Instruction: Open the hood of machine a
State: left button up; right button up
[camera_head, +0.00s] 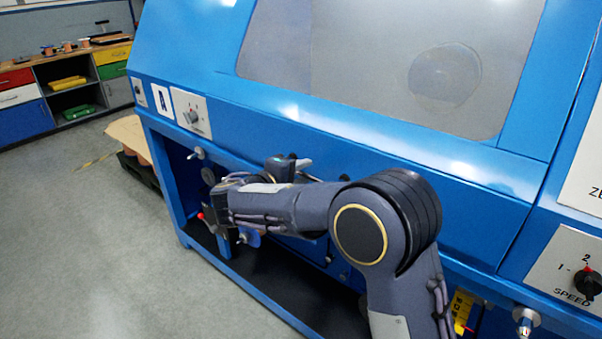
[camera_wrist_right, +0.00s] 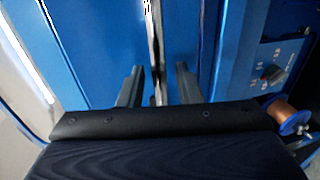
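Machine A is the large blue machine in the head view, with a small white "A" plate (camera_head: 163,101) at its front left. Its hood (camera_head: 390,60), with a big clear window, appears closed. My right arm reaches in front of the machine, with its hand below the hood's lower front edge (camera_head: 330,140). My right gripper (camera_head: 302,169) is small and partly hidden there. My left gripper is out of view.
A knob panel (camera_head: 191,113) sits left on the machine front, and a speed knob (camera_head: 588,284) far right. A copper-coloured spool (camera_wrist_right: 288,116) shows in the right wrist view. Shelving (camera_head: 75,85) stands far left. The grey floor (camera_head: 80,240) at left is clear.

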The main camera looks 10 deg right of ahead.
grip_shut()
jog(key=shift+r, duration=0.1)
dwell(0.3)
